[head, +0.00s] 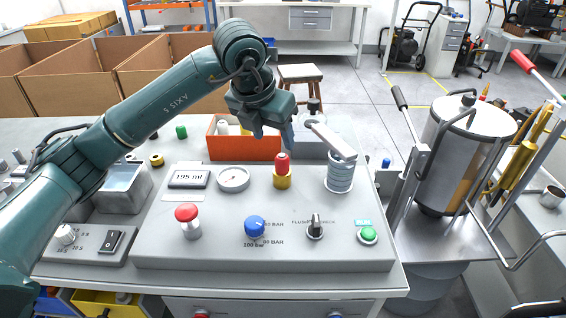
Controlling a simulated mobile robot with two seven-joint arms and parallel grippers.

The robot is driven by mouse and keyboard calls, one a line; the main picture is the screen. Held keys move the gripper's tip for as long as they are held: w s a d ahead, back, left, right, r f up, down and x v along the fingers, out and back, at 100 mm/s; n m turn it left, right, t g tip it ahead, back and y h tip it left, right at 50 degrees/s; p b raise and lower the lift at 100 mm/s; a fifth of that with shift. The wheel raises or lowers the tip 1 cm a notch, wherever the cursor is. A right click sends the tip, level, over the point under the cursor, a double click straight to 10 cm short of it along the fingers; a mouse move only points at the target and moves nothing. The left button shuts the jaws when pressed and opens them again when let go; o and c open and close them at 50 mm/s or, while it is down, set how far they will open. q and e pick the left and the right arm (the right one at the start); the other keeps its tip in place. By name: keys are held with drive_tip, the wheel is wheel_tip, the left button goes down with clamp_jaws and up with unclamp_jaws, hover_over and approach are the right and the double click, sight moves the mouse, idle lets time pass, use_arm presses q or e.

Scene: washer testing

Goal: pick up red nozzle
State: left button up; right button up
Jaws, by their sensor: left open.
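The red nozzle (282,161) stands upright on a yellow base (282,181) at the back of the grey control panel (210,250). My left gripper (273,132) hangs just above and behind it in the picture, fingers pointing down. It is open, with nothing seen between the fingers. The gripper looks apart from the nozzle, but the exact depth gap is hard to judge. My right gripper is not in view.
A spring post with a flat lever (340,178) stands close on the right. A gauge (233,179) and a display (189,179) are on the left. An orange bin (245,150) sits behind. A red mushroom button (187,213) and a blue knob (255,225) are in front.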

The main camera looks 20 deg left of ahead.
sight(280, 156)
use_arm(q)
drive_tip(key=x, duration=0.8)
drive_tip(key=shift+f, duration=0.3)
drive_tip(key=shift+c, duration=0.5)
drive_tip(key=c, duration=1.1)
drive_tip(key=shift+o, duration=0.2)
wheel_tip(280, 156, up, 9)
drive_tip(key=shift+r, duration=0.15)
drive_tip(key=shift+r+p, duration=1.15)
drive_tip(key=shift+r, duration=0.75)
